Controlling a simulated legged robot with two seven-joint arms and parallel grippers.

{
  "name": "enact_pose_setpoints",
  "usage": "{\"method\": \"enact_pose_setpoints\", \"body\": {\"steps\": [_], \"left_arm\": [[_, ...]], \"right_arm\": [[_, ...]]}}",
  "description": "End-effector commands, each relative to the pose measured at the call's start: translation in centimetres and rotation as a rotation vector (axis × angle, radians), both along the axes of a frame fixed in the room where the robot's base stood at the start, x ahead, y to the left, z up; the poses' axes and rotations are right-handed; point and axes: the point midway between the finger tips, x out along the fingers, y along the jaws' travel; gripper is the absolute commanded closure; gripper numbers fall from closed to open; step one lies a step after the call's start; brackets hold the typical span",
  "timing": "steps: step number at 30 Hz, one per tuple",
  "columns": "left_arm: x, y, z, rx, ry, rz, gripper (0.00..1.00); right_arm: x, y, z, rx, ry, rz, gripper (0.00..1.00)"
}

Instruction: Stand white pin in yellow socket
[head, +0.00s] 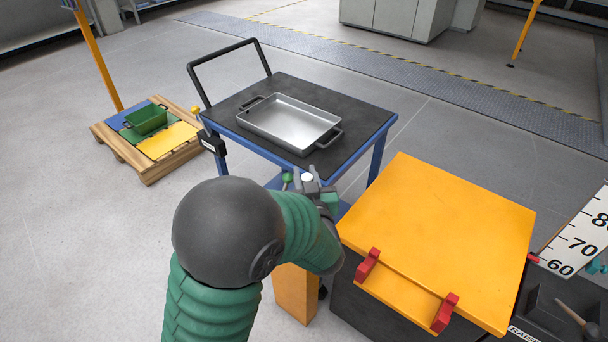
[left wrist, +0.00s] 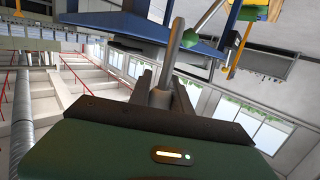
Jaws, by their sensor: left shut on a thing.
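My left gripper (head: 312,186) is in front of the cart's near edge, with the green arm covering part of it. In the left wrist view, its jaws (left wrist: 160,92) are shut on a pale grey-white pin (left wrist: 174,52), which sticks out beyond the fingers. In the head view, the pin (head: 307,177) shows only as a small white round end. I cannot surely identify the yellow socket. An orange-yellow post (head: 295,293) stands below my arm, its upper part hidden. My right gripper is not in view.
A blue-framed cart (head: 362,106) carries a metal tray (head: 290,122). A dark box with an orange lid (head: 440,235) and red handles stands close on the right. A pallet (head: 148,172) with a green bin (head: 146,119) lies at left. Floor between pallet and arm is clear.

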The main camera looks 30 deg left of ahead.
Motion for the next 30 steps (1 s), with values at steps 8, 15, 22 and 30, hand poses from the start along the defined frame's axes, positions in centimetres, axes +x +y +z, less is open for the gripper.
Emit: {"method": "enact_pose_setpoints", "body": {"steps": [8,15,22,30], "left_arm": [[0.0,0.1,-3.1,0.0,0.001,0.001,1.0],[0.0,0.1,-5.1,0.001,0.001,0.001,1.0],[0.0,0.1,-5.3,0.0,0.0,0.001,1.0],[0.0,0.1,-5.3,0.0,0.0,0.001,0.58]], "right_arm": [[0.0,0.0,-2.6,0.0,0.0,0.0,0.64],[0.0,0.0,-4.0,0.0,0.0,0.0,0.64],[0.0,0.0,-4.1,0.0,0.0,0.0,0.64],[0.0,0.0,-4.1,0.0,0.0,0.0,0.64]]}}
